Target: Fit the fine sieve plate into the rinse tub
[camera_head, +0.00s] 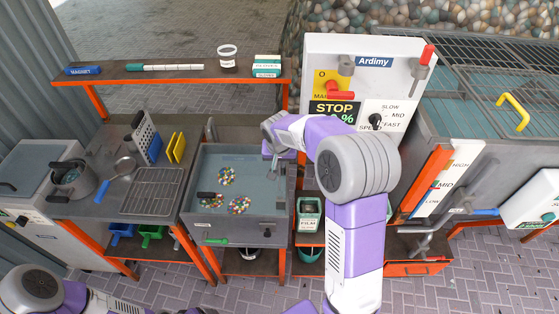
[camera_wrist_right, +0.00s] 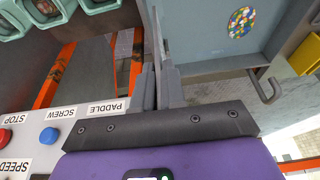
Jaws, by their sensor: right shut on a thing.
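My right gripper (camera_head: 275,163) is over the tub's right side, near the back. In the wrist view my right gripper (camera_wrist_right: 167,85) is shut on a thin grey piece that lies edge-on along the tub's side. I cannot tell whether this piece is the fine sieve plate.
A wire drying rack (camera_head: 153,191) and a ladle (camera_head: 122,168) lie left of the tub, with yellow pieces (camera_head: 176,147) behind. A back shelf (camera_head: 110,77) holds a jar (camera_head: 228,57). A control box (camera_head: 318,52) stands behind the right arm.

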